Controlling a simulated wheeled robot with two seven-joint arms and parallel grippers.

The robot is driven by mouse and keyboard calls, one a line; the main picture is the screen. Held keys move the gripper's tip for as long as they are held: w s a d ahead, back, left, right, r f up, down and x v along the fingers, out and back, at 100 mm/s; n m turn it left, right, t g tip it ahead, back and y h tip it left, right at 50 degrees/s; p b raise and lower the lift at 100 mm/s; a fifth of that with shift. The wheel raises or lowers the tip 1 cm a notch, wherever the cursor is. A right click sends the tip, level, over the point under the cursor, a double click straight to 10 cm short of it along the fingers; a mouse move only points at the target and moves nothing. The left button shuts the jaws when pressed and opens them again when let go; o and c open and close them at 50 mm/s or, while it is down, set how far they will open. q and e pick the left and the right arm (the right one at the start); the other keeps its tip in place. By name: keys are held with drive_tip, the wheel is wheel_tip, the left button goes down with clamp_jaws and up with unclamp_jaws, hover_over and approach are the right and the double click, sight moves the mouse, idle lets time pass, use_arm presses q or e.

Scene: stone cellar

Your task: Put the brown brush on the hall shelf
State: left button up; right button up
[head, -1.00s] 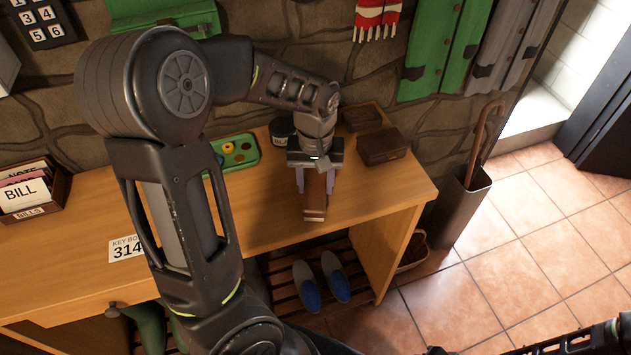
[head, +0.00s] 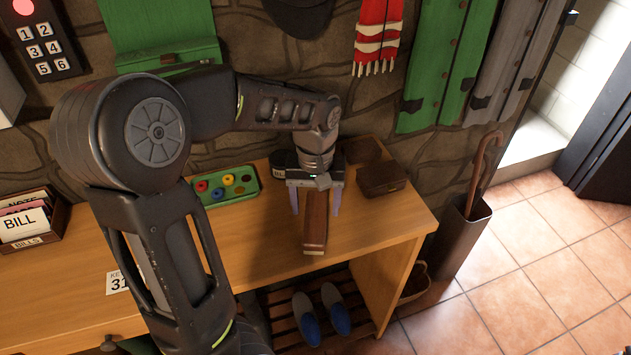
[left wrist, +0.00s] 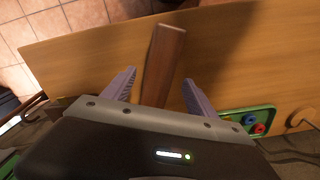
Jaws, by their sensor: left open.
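The brown brush (head: 315,222) lies on the wooden hall shelf (head: 225,238), its long side pointing toward the shelf's front edge. My left gripper (head: 315,208) is above the shelf at the brush's far part, with its two pale fingers spread on either side of it. In the left wrist view the brush (left wrist: 165,62) lies between the open fingers (left wrist: 165,88), with a gap to each side. The gripper body hides the far end of the brush. My right gripper is not in view.
A green tray with coloured rings (head: 228,187), a brown box (head: 382,179) and a dark container (head: 279,160) stand near the gripper. A bill holder (head: 30,222) is at left. An umbrella stand (head: 463,235) is right of the shelf. The front middle is clear.

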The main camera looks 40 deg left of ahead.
sight(316, 217)
use_arm(q)
wheel_tip(316, 217, up, 8)
drive_tip(key=shift+s+d+f, duration=0.1)
drive_tip(key=shift+f, duration=0.05)
idle(0.7)
